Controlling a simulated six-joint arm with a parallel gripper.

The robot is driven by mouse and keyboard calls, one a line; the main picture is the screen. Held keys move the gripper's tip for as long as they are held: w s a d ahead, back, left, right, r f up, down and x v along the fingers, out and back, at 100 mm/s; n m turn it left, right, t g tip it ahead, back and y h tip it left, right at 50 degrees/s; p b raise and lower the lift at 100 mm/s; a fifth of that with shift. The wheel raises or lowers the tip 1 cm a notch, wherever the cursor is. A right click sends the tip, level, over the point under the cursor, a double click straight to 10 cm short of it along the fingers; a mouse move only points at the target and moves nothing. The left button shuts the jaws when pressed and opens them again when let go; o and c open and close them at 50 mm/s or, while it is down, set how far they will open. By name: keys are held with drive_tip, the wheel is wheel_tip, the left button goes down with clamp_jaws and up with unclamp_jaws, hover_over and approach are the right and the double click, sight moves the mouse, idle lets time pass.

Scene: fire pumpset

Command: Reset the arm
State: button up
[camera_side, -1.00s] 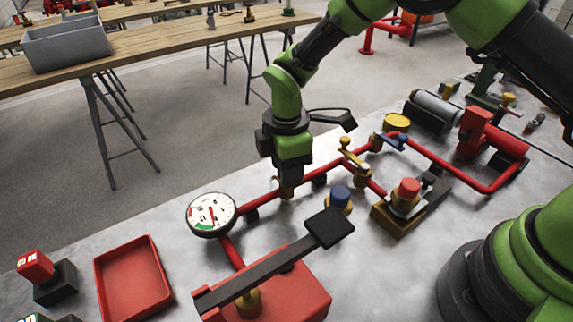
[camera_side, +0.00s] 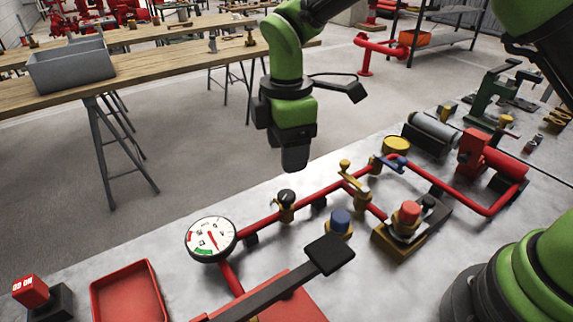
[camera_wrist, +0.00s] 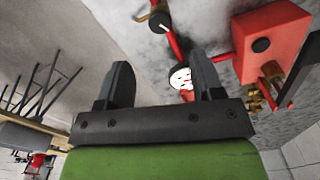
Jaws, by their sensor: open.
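My gripper (camera_side: 294,158) hangs in the air above the red pipework, pointing down. In the wrist view the two fingers of my gripper (camera_wrist: 160,88) stand apart with nothing between them. In the side view a small black-knobbed valve (camera_side: 286,200) sits on the red pipe below my gripper, clear of it. The valve's black knob also shows in the wrist view (camera_wrist: 260,45).
A red tray (camera_side: 128,292) and red NO GO block (camera_side: 30,291) lie front left. Air around my gripper is clear.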

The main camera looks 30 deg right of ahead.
drive_tip(key=shift+r, duration=0.25)
drive_tip(key=s+d+r+m+t+y, duration=0.1)
drive_tip(key=s+d+r+m+t, duration=0.1)
drive_tip(key=s+d+r+m, duration=0.4)
drive_tip(key=s+d+r+m+t+y, duration=0.1)
drive_tip(key=s+r+m, duration=0.2)
drive_tip(key=r, duration=0.5)
drive_tip(key=s+d+r+m+t, duration=0.1)
drive_tip(key=s+d+m+t, duration=0.3)
drive_tip(key=s+m, duration=0.6)
drive_tip(key=shift+s+d, duration=0.15)
drive_tip(key=shift+s, duration=0.95)
